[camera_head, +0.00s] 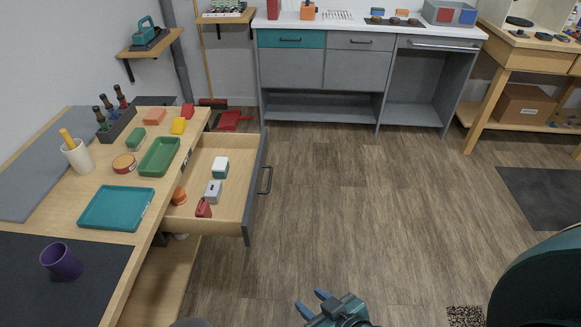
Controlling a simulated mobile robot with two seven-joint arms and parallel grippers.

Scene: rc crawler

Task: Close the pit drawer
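The pit drawer (236,207) stands pulled far out from the right side of the wooden workbench. Its grey front has a dark handle (266,180) facing right. Inside lie a green-and-white block (220,168), a grey block (213,192), a red item (203,208) and an orange round piece (179,196). My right gripper (311,300) is at the bottom edge, over the floor, right of and nearer than the drawer. Its two blue fingers are apart with nothing between them, and it does not touch the drawer. My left gripper is not in view.
The workbench (75,205) holds a teal tray (116,208), a green tray (159,157), a purple cup (61,262) and a white cup (78,156). The wooden floor (330,215) right of the drawer is clear. A grey counter (290,75) stands at the back.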

